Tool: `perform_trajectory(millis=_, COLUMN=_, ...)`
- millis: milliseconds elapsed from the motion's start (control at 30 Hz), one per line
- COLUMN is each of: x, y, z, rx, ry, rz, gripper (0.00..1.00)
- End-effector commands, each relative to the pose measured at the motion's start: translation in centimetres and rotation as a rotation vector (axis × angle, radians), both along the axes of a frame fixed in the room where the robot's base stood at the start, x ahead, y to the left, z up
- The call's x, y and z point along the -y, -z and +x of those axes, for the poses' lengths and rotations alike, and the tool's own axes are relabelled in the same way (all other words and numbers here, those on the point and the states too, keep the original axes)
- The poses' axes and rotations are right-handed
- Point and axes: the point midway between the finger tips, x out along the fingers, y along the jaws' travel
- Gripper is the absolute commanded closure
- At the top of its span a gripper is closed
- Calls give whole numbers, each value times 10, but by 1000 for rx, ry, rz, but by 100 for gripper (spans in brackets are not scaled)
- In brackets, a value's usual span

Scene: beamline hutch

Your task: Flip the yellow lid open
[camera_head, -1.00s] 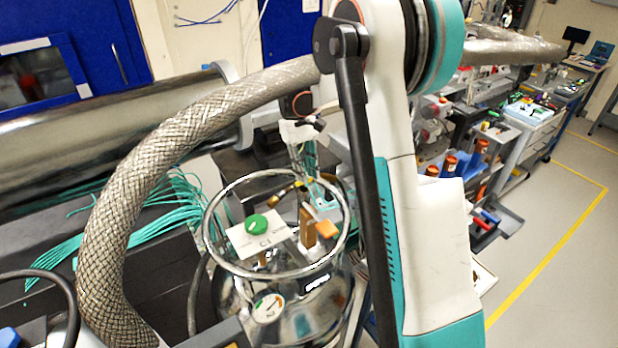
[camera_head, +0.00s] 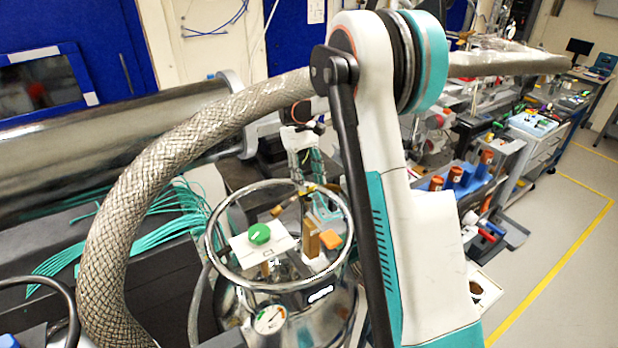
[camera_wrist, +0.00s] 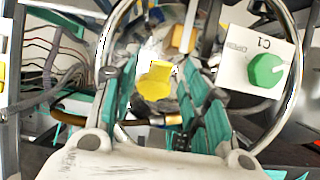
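The yellow lid (camera_wrist: 156,80) shows in the wrist view as a small rounded tab with a flat part above it. In the head view only a small yellow patch (camera_head: 308,187) shows beside my fingers. My gripper (camera_wrist: 158,68) is open, its teal fingers spread on either side of the lid with gaps between. The lid appears between them in the picture; its distance from the fingertips is hard to judge. In the head view my gripper (camera_head: 317,196) points down inside the metal ring's outline, partly hidden.
A round metal ring (camera_head: 222,278) encircles the top of a steel vessel (camera_head: 320,308). Inside it stand a green knob (camera_head: 259,233) on a white plate marked C1, an orange block (camera_head: 330,239) and a brass-coloured post (camera_head: 311,238). A gauge (camera_head: 270,319) and a braided hose (camera_head: 105,235) are close by.

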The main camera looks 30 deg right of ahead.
Motion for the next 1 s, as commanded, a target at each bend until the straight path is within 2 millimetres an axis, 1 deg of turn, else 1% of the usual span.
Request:
perform_trajectory(millis=200, x=0, y=-2, z=1, rx=0, ry=0, rz=0, gripper=58)
perform_trajectory(millis=333, x=0, y=-12, z=5, rx=0, ry=0, rz=0, gripper=58)
perform_trajectory(millis=467, x=0, y=-33, z=14, rx=0, ry=0, rz=0, gripper=58)
perform_trajectory(millis=700, x=-1, y=-77, z=34, rx=0, ry=0, rz=0, gripper=58)
perform_trajectory(millis=833, x=-2, y=-95, z=42, rx=0, ry=0, rz=0, gripper=58)
perform_trajectory(millis=1000, x=-2, y=-107, z=48, rx=0, ry=0, rz=0, gripper=58)
